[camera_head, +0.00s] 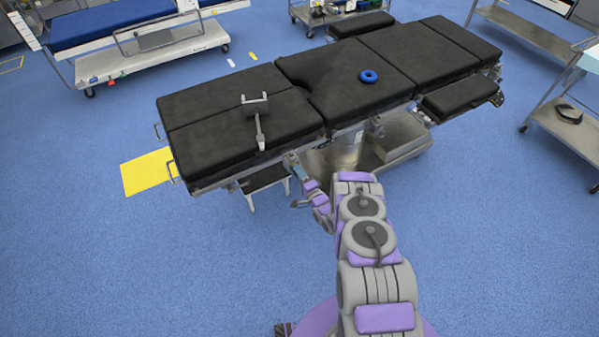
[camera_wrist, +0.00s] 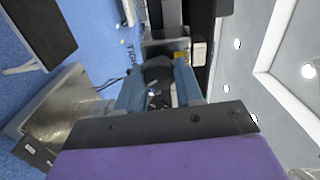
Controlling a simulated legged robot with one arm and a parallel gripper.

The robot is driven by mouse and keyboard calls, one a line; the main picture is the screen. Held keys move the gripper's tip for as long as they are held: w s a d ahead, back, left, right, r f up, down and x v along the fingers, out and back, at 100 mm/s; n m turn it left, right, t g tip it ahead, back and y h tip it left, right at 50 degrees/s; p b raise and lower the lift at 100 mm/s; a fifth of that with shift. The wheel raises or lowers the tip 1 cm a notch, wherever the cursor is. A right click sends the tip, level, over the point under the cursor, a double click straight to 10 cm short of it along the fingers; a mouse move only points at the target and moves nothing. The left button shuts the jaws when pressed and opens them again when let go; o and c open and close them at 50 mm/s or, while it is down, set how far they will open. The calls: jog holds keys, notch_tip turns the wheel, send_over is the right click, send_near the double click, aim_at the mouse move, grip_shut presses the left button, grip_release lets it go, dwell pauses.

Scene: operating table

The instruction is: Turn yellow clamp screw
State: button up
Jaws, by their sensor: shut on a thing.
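My gripper (camera_wrist: 158,88) has its two blue-grey fingers on either side of a dark knob (camera_wrist: 158,73), and it is shut on it. The knob appears to be the clamp screw's. A small yellow patch (camera_wrist: 181,57) shows just beyond it, by the right finger. In the head view my gripper (camera_head: 292,163) is at the near side edge of the black operating table (camera_head: 215,98). The knob is too small to make out there. The fingers partly hide the clamp in the wrist view.
A blue ring (camera_head: 369,76) and a grey metal support (camera_head: 258,115) lie on the table top. The table's metal base (camera_head: 400,140) stands to the right of my gripper. A bed (camera_head: 120,25) and trolleys stand farther off. The blue floor in front is clear.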

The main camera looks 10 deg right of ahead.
jog(key=n, duration=2)
jog(key=n+p, duration=0.1)
jog(key=n, duration=0.9)
jog(key=shift+s+a+f, duration=0.15)
jog(key=shift+s+f, duration=0.05)
jog(key=shift+f, duration=0.1)
jog(key=o, duration=1)
jog(key=shift+w+r, duration=0.1)
jog(key=shift+r, duration=0.05)
jog(key=shift+o, duration=0.2)
